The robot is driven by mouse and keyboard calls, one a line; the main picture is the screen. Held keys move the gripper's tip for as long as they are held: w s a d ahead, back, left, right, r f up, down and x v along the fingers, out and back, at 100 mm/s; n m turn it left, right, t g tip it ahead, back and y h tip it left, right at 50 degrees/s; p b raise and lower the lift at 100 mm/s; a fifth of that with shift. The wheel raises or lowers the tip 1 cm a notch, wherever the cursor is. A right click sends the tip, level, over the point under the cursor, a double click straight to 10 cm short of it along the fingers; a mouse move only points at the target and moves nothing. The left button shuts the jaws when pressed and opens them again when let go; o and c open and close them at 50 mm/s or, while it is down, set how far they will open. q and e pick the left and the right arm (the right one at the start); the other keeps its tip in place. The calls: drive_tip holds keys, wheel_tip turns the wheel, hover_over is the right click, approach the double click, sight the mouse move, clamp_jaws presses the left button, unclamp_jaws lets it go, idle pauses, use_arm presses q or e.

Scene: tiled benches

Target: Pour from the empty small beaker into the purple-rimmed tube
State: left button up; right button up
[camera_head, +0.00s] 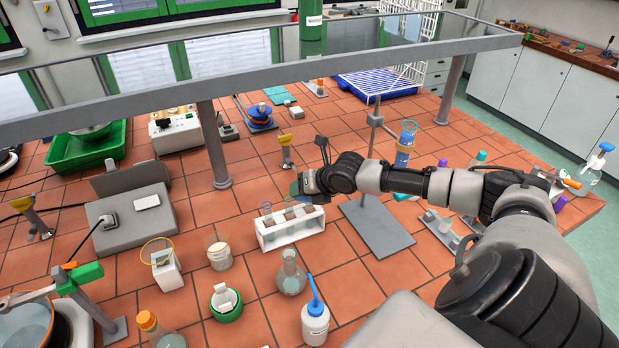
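My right arm reaches in from the right, and its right gripper (308,182) is above the bench, just behind a white tube rack (291,236). A small, glassy, greenish piece (296,188) shows at the gripper's tip. It may be the small beaker, but the fingers are too small and covered to show whether they grip it. The rack holds several tubes upright; one at its left end has a pale blue rim (267,206). I cannot make out a purple rim on any tube. My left gripper is not in view.
A glass shelf (250,75) spans the back.

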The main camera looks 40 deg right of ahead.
drive_tip(key=shift+y+p, duration=0.3)
idle(0.6)
drive_tip(key=shift+m+g, duration=0.3)
drive_tip(key=shift+y+b, duration=0.5)
drive_tip(key=shift+b, duration=0.3)
idle(4.2)
idle(0.4)
idle(1.4)
